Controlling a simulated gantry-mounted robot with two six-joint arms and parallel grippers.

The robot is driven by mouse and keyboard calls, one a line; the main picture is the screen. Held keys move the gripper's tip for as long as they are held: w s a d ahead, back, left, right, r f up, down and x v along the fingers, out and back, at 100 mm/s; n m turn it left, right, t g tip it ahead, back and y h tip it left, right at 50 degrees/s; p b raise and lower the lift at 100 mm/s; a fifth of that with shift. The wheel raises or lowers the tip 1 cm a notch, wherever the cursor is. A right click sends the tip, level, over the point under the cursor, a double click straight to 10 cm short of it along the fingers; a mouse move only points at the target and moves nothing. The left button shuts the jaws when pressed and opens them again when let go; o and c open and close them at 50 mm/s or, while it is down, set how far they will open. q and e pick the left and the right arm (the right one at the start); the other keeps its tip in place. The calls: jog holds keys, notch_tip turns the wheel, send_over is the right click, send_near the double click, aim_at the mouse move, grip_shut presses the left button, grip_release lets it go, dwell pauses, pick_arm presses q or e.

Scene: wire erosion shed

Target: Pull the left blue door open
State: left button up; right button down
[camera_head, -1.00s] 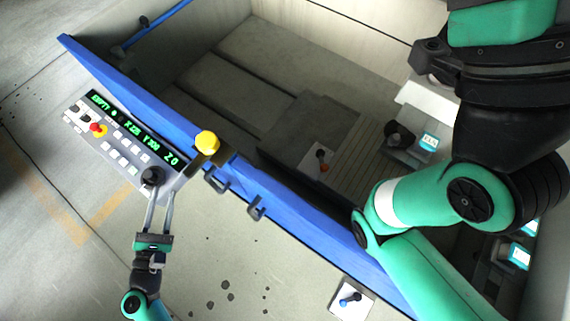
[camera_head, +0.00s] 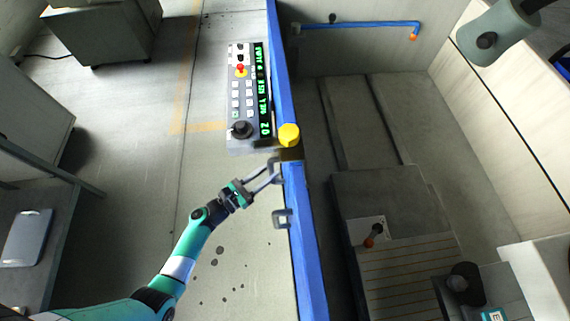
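The blue doors show from above as a long narrow blue panel (camera_head: 306,255) running from top to bottom of the view. The lower handle (camera_head: 283,219) is free. My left gripper (camera_head: 276,170) is at the upper handle, just below the yellow knob, its two fingers apart and their tips overlapping the handle. I cannot tell whether they touch it. The fingers partly hide that handle. My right gripper is out of view.
A control panel (camera_head: 239,103) with green text, buttons and a black knob stands left of the doors. A yellow knob (camera_head: 289,135) tops the door line. The machine's inside, with a slatted table (camera_head: 408,268) and a blue pipe (camera_head: 360,25), lies right. Open floor lies left.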

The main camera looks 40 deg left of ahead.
pick_arm(q)
jog(key=shift+w+d, duration=0.15)
jog(key=shift+w, duration=0.7)
jog(key=shift+s, duration=0.1)
grip_shut()
dwell(0.7)
